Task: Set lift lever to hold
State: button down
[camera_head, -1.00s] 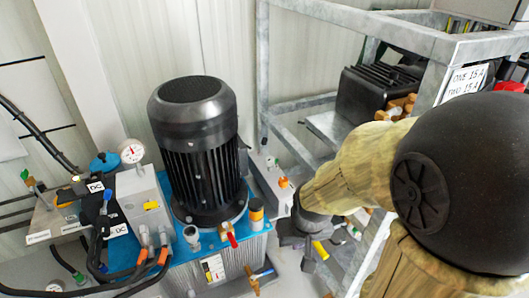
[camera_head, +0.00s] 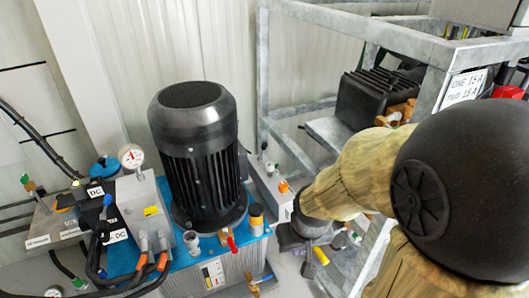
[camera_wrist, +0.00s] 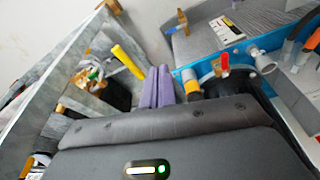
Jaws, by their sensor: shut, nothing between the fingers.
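I cannot tell which lever is the lift lever; no readable label marks it. A yellow handle (camera_head: 320,256) is beside my wrist, and a yellow bar shows in the wrist view (camera_wrist: 128,62). A blue-tipped lever (camera_head: 107,201) stands on the grey valve block at left. My gripper (camera_wrist: 158,72) shows as two purple-grey fingers, shut together and empty, between the yellow bar and the yellow-orange cap (camera_wrist: 190,82). In the head view my wrist hides the fingers.
The black motor (camera_head: 194,150) stands tall on the pump unit. Hoses (camera_head: 100,255) and a gauge (camera_head: 131,156) are at left. A grey metal frame (camera_head: 264,80) and dark box (camera_head: 375,100) stand at right.

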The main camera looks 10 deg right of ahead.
jog(key=c, duration=1.7)
grip_release()
jog(key=shift+w, duration=0.15)
jog(key=o, duration=0.4)
jog(key=w+f+t+b, duration=0.2)
jog(key=w+t, duration=0.1)
jog(key=w, duration=0.4)
jog(key=w+d+f+t+b, duration=0.1)
jog(key=w+f+t+b, duration=0.1)
jog(key=w, duration=0.4)
jog(key=shift+w+d+m+t, duration=0.25)
jog(key=shift+w+m+t, duration=0.05)
jog(key=shift+w+t, duration=0.1)
jog(key=w+t+b, duration=0.1)
jog(key=w+t, duration=0.1)
jog(key=w, duration=0.1)
jog(key=w+t+b, duration=0.2)
jog(key=w, duration=0.2)
jog(key=w+t+b, duration=0.1)
jog(key=w+t, duration=0.2)
jog(key=shift+w+d+f+y, duration=0.2)
jog(key=shift+w+f+y, duration=0.05)
jog(key=shift+f+y, duration=0.05)
jog(key=shift+w+a+r+t+y+b, duration=0.15)
jog(key=shift+w+t+y+b, duration=0.15)
jog(key=shift+w+t+b, duration=0.5)
jog(key=shift+s+a+r+t, duration=0.1)
jog(key=shift+r+t, duration=0.2)
jog(key=shift+t, duration=0.2)
